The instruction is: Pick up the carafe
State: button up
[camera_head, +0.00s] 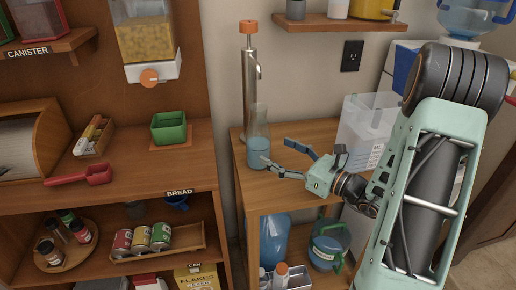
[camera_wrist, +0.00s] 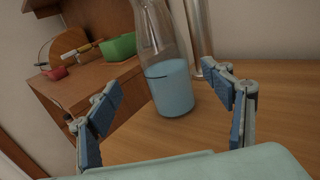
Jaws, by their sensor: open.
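The carafe (camera_head: 258,140) is clear glass with blue liquid in its lower part. My gripper (camera_head: 276,153) is open and empty, to the right of the carafe in the head view. In the wrist view my gripper's fingers (camera_wrist: 175,97) are spread to either side of the carafe's base, which appears beyond them. I see no contact.
A clear plastic bin (camera_head: 366,125) stands right of my gripper. A green box (camera_head: 169,127) and a red scoop (camera_head: 80,176) lie on the left cabinet. Bare tabletop lies in front of the carafe.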

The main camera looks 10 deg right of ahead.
aim_at(258, 139)
jog(key=x, duration=0.8)
jog(key=shift+w+d+b, duration=0.2)
jog(key=shift+w+b, duration=0.1)
jog(key=shift+b, duration=0.1)
jog(key=c, duration=1.7)
jog(key=shift+r, duration=0.15)
jog(key=shift+c, duration=0.9)
jog(key=shift+r, duration=0.1)
